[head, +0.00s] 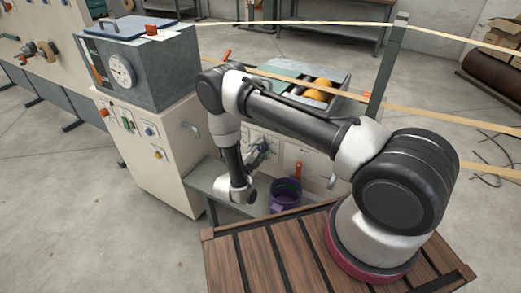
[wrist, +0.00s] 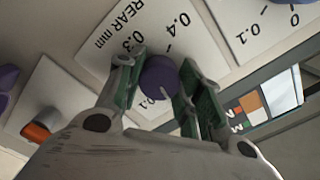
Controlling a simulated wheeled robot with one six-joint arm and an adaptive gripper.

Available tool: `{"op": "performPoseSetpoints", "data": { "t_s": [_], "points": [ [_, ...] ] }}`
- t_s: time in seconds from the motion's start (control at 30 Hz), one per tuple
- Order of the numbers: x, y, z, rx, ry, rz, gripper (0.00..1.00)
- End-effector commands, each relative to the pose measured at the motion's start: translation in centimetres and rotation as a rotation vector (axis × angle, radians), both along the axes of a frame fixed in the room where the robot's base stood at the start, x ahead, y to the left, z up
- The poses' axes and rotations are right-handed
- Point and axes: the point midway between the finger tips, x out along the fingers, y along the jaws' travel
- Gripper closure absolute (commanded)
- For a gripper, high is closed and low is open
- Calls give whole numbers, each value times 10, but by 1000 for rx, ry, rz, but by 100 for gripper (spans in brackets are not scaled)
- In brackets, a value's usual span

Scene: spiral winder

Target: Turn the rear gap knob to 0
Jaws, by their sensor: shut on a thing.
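My gripper (wrist: 160,82) is shut on the knob, one green-padded finger on each side. The fingers hide part of the scale, and no readable 0 shows on this plate. In the head view my gripper (head: 262,150) is at the pale panel under the grey-green bench, and the knob is too small to make out.
A second dial plate (wrist: 257,27) with 0 and 0.1 lies right of the rear plate. Another purple knob (wrist: 282,90) and an orange switch (wrist: 41,130) are nearby. A purple bucket (head: 285,193) stands below my gripper. A gauge cabinet (head: 150,130) stands left.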

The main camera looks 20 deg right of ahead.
Motion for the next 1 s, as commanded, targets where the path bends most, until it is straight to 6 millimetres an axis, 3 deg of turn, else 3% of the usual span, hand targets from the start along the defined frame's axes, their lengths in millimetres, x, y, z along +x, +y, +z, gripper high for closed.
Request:
{"op": "performPoseSetpoints", "data": {
  "t_s": [0.4,0.97,1.0],
  "points": [
    [0,1,-1,-134,136,5,88],
    [0,1,-1,-153,157,5,88],
    [0,1,-1,-153,157,5,59]
  ]
}}
